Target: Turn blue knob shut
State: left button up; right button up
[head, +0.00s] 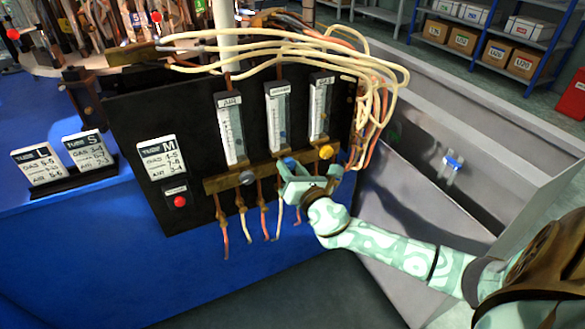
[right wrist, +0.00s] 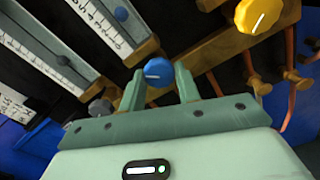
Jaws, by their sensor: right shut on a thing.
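The blue knob (head: 290,162) sits on the brass rail (head: 225,183) under the middle flow meter (head: 278,112). My right gripper (head: 304,178) reaches it from the front right. In the right wrist view, the blue knob (right wrist: 158,72) shows a white line, roughly level, on its face. The two fingers of my right gripper (right wrist: 161,83) stand on either side of the knob and are shut on it. A blue float (right wrist: 121,13) shows in the middle meter's tube. My left gripper is not in view.
A yellow knob (head: 326,152) is close on the right, and a grey knob (head: 247,177) is on the left. Pale hoses (head: 290,45) loop over the black panel (head: 190,120). Short tubes hang below the rail. A red button (head: 180,201) is at lower left.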

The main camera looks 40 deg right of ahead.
jog(key=shift+m, duration=1.9)
jog(key=m, duration=0.3)
jog(key=shift+m, duration=1.6)
jog(key=o, duration=0.9)
jog(key=shift+o, duration=0.2)
